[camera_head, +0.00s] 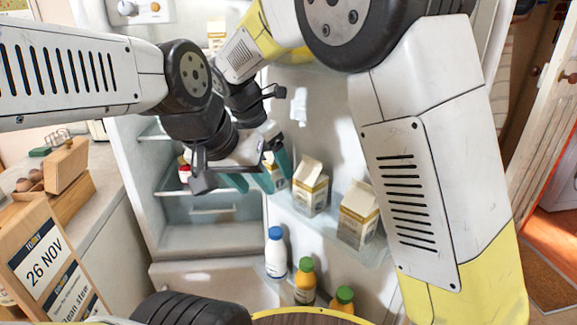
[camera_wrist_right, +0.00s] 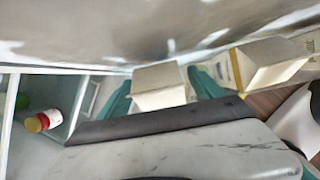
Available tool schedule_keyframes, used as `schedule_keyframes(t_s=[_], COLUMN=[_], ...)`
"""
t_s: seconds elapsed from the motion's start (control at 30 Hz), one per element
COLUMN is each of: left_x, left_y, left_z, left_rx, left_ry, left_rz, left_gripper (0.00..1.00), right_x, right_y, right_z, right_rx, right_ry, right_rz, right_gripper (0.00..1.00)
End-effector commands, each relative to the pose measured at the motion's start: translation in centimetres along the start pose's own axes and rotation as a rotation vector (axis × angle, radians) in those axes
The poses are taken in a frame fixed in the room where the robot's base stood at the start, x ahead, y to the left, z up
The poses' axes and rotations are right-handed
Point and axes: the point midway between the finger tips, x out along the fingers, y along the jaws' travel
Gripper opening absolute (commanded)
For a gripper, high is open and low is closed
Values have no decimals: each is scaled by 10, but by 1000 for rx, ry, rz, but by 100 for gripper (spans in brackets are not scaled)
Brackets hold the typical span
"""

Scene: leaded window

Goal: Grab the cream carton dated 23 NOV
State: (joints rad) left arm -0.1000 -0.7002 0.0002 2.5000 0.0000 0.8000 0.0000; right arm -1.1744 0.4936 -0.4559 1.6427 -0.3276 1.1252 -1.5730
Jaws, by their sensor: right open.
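Cream cartons with white gable tops and yellow-brown bands stand in a row on the fridge door shelf: one at the left end (camera_head: 279,183), one in the middle (camera_head: 313,187) and one at the right (camera_head: 358,213). No date is legible on them. My right gripper (camera_head: 275,170) is open, its teal fingers around the left-end carton. In the right wrist view, a carton top (camera_wrist_right: 160,85) shows between the fingers, and another carton (camera_wrist_right: 268,62) stands to the right. My left gripper (camera_head: 236,183) is just left of the right one; its finger gap is unclear.
Bottles with blue (camera_head: 276,252), green (camera_head: 305,281) and green (camera_head: 343,299) caps stand below. Another carton (camera_head: 216,34) stands high inside. A board reading 26 NOV (camera_head: 42,265) stands at left. My arms crowd the front of the door.

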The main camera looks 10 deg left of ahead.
Motion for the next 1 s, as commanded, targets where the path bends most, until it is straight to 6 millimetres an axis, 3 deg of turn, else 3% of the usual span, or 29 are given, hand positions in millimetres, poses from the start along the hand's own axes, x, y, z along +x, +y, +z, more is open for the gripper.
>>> schedule_keyframes(t_s=[0.23,0.27,0.63,1.0], left_x=[0,0,0,0], left_y=[0,0,0,0], left_z=[0,0,0,0], left_rx=[0,0,0,0], left_ry=[0,0,0,0], left_rz=[0,0,0,0], left_gripper=[36,36,36,36], right_x=[2,2,2,1], right_y=[1,1,1,1], right_z=[-1,0,0,0], right_rx=[0,0,0,1], right_ry=[0,0,0,0], right_rz=[0,0,0,1], right_gripper=[76,72,0,0])
